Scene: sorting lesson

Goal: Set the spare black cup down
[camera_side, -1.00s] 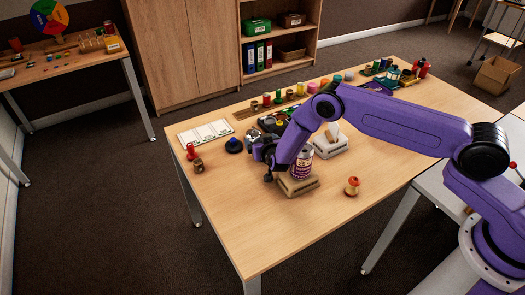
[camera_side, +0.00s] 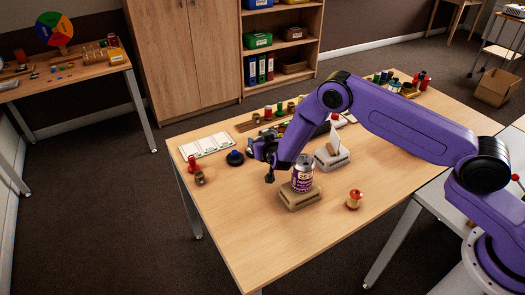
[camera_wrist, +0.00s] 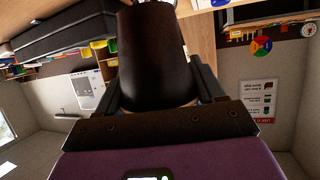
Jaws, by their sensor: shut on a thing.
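The black cup (camera_wrist: 152,50) fills the top middle of the wrist view, a dark, tapering shape between two finger pads. My gripper (camera_side: 268,165) is shut on it. In the side view my gripper hangs over the table (camera_side: 250,235), left of a purple-and-white can (camera_side: 302,172) on a tan block (camera_side: 300,197). The cup is hard to tell from the dark gripper parts there. I cannot tell its height above the table from this view.
A blue-black knob-like piece (camera_side: 235,158), a red peg (camera_side: 192,163) and a small brown spool (camera_side: 199,178) stand at the left. A card holder (camera_side: 332,158) stands behind the can. A red-and-cream piece (camera_side: 354,199) lies right. The table's front is bare.

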